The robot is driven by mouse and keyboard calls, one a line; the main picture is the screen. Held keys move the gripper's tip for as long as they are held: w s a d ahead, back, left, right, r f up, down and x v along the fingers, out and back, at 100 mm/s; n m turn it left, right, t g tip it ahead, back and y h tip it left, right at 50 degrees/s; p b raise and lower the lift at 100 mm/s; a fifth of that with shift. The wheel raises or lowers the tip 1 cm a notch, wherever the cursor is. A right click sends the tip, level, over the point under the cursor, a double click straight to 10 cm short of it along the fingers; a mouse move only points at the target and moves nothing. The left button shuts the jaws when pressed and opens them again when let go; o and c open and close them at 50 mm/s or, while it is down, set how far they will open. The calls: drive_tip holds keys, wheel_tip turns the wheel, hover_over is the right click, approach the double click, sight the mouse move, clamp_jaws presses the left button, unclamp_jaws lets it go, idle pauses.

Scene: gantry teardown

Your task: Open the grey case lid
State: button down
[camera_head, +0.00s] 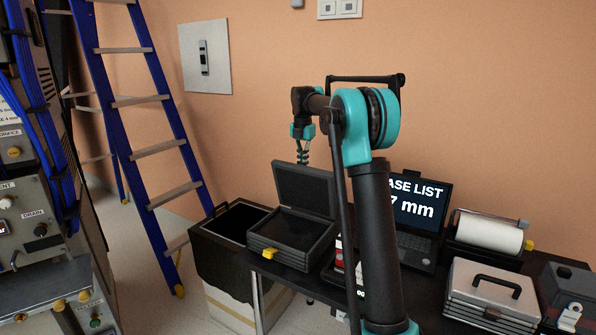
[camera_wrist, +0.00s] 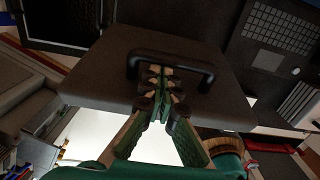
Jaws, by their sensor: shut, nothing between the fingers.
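The grey case (camera_head: 290,251) sits open on the dark table, with a yellow latch at its front. Its dark grey lid (camera_head: 303,188) stands raised and leans back at the rear. In the wrist view the lid (camera_wrist: 110,65) shows a black bar handle (camera_wrist: 178,54). My gripper (camera_head: 304,158) is above and behind the lid's top edge. In the wrist view my gripper (camera_wrist: 160,80) is shut and empty, its fingertips overlapping the handle area; I cannot tell whether they touch.
A black open bin (camera_head: 235,222) stands left of the case. A laptop (camera_head: 415,215), a paper roll (camera_head: 488,232) and a silver case (camera_head: 493,287) with a black handle are to the right. A blue ladder (camera_head: 150,150) stands at left.

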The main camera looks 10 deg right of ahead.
drive_tip(key=shift+w+d+f, duration=0.2)
drive_tip(key=shift+w+d, duration=0.65)
drive_tip(key=shift+w, duration=0.3)
drive_tip(key=shift+w+d+f, duration=0.2)
drive_tip(key=shift+w+d, duration=0.6)
drive_tip(key=shift+w, duration=0.3)
drive_tip(key=shift+r, duration=0.1)
